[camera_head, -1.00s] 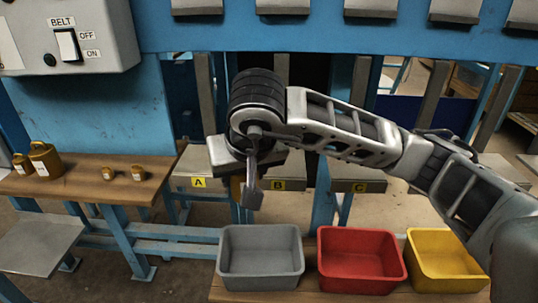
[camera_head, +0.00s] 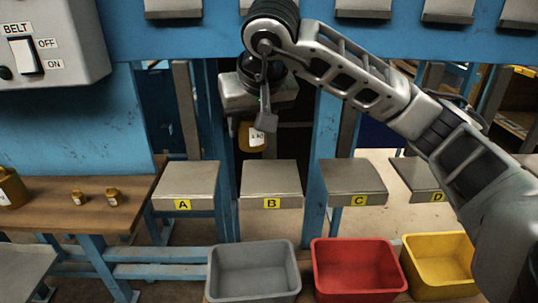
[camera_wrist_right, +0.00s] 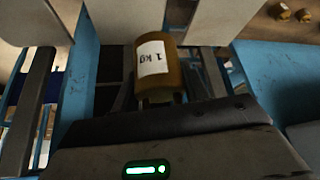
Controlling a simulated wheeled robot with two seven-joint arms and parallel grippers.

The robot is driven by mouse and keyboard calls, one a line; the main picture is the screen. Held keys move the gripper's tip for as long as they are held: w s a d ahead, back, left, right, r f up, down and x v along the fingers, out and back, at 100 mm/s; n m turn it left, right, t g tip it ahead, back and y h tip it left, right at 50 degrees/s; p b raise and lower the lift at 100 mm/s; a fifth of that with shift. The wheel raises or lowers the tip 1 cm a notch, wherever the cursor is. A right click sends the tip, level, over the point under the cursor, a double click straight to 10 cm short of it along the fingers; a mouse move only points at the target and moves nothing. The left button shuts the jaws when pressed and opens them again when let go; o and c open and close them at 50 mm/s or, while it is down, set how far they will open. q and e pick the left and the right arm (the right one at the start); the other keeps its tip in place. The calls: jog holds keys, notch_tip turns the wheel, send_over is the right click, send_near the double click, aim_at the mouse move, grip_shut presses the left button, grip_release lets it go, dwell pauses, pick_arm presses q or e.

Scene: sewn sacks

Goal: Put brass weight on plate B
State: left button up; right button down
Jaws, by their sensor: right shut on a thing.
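The brass weight (camera_head: 251,139) hangs in my right gripper (camera_head: 260,116), in the air above and behind plate B, apart from it. In the right wrist view the brass weight (camera_wrist_right: 161,72) is a brass cylinder with a white "1 kg" label, held at the gripper, whose fingers are mostly hidden. Plate B (camera_head: 271,179) is a bare grey metal plate with a yellow B tag, between plate A (camera_head: 187,180) and plate C (camera_head: 352,177). My left gripper is not in view.
A wooden bench at left holds a larger brass weight (camera_head: 11,188) and two small ones (camera_head: 95,198). Grey (camera_head: 253,284), red (camera_head: 357,282) and yellow (camera_head: 437,279) bins stand in front of the plates. Plate D (camera_head: 418,174) is partly behind my arm. Blue posts stand between the plates.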

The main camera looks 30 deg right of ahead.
jog(key=d+f, duration=0.2)
jog(key=f, duration=0.1)
jog(key=d+f, duration=0.1)
jog(key=shift+w+d+f, duration=0.3)
jog(key=shift+d+f, duration=0.05)
jog(key=shift+d+f+b, duration=0.15)
jog(key=shift+f, duration=0.75)
jog(key=shift+d+f+b, duration=0.1)
jog(key=shift+f+b, duration=0.05)
jog(key=shift+f, duration=0.7)
jog(key=shift+f, duration=0.15)
jog(key=c, duration=0.7)
grip_release()
jog(key=shift+f, duration=0.1)
